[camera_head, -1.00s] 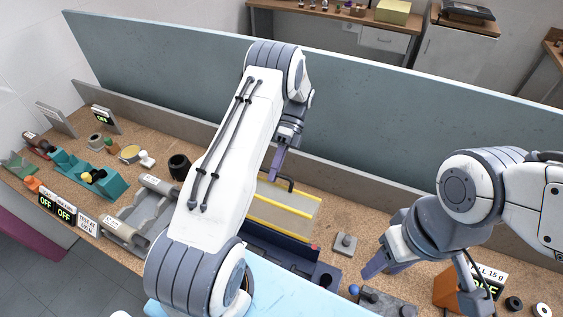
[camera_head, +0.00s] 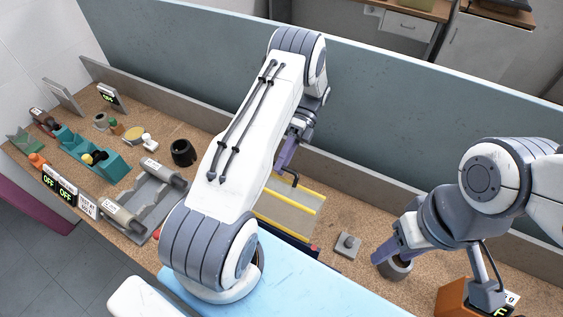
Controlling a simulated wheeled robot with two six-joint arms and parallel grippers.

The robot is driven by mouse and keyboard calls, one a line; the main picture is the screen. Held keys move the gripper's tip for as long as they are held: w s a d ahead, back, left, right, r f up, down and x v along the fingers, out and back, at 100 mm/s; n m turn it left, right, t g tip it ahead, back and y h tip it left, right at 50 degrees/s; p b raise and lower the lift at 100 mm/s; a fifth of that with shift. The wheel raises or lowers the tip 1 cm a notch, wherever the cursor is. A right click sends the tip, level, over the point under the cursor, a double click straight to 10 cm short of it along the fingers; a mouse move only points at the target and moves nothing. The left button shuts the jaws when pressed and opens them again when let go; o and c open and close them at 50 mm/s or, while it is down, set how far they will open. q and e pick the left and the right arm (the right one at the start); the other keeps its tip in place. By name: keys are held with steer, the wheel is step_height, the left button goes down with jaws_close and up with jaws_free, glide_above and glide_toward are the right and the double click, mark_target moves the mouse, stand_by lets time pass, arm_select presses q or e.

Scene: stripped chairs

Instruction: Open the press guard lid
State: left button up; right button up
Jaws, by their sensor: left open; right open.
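The press guard lid (camera_head: 287,213) is a clear panel with yellow edge strips and a dark handle (camera_head: 285,175) at its far side. It lies low over the dark press base (camera_head: 290,243), partly hidden by my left arm. My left gripper (camera_head: 287,158) is open at the lid's far edge, close to the handle; I cannot tell whether it touches it. My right gripper (camera_head: 384,258) is open, over the bench to the right, beside a dark round cup (camera_head: 397,268) and away from the lid.
A grey block with a knob (camera_head: 347,244) stands between the lid and my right gripper. A grey roller fixture (camera_head: 150,200), a black ring (camera_head: 183,152) and a teal holder (camera_head: 100,160) are on the left. A low back wall (camera_head: 350,185) bounds the bench.

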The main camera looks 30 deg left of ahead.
arm_select(q)
steer(key=shift+w+f, duration=0.1)
steer(key=shift+w, duration=0.05)
steer(key=shift+s, duration=0.2)
steer(key=shift+r, duration=0.25)
steer(key=s+d+r+b, duration=0.1)
steer(key=d+r+b, duration=0.5)
steer(key=d+r, duration=0.4)
steer(key=shift+s+d+r, duration=0.2)
steer(key=shift+d+r, duration=0.2)
steer(key=shift+d, duration=0.35)
